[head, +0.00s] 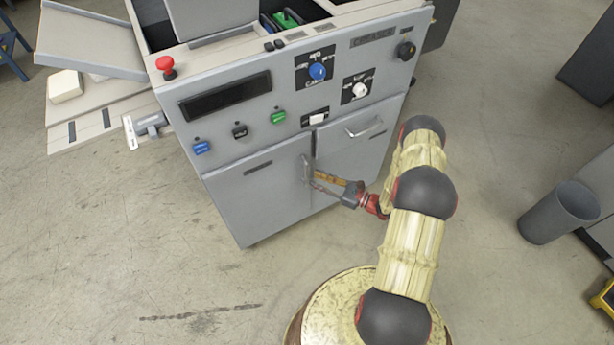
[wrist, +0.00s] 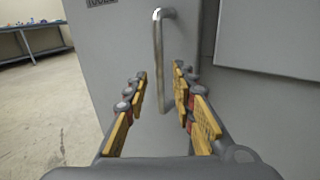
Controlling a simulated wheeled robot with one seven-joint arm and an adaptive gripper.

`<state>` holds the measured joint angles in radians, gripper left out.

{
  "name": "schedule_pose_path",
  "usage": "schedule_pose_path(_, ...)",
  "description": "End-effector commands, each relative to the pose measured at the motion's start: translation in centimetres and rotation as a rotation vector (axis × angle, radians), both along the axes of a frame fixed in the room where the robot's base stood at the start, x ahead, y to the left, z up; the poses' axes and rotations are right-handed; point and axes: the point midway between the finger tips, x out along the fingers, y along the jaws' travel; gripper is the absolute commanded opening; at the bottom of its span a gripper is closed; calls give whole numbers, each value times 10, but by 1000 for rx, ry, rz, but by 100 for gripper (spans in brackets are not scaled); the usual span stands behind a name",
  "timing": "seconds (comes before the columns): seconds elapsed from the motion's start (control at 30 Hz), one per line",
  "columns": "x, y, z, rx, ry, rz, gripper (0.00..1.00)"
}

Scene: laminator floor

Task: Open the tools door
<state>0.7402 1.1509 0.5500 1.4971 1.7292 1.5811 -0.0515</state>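The tools door (head: 250,195) is the left lower door of the grey machine and looks shut in the head view. Its upright bar handle (head: 305,168) is near its right edge. The wrist view shows the handle (wrist: 159,55) close up, with a dark "TOOLS" label (wrist: 101,3) at the top of the door (wrist: 118,45). My gripper (head: 314,179) is at the handle. In the wrist view my gripper (wrist: 160,82) is open, one finger on each side of the handle's lower part. Gaps show between the bar and the fingers; contact is not clear.
The right lower door (head: 352,145) has its own handle (head: 365,127). Buttons and dials sit on the panel above. A grey bin (head: 560,212) stands on the floor at right. The floor (head: 150,240) left and in front of the tools door is clear.

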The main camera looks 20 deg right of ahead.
Motion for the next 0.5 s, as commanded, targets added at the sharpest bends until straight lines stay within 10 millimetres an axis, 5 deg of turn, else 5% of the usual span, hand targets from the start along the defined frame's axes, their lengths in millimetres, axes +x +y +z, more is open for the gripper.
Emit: schedule_pose_path(0.5, 40, 32, 0, -1, 1, 1, 26)
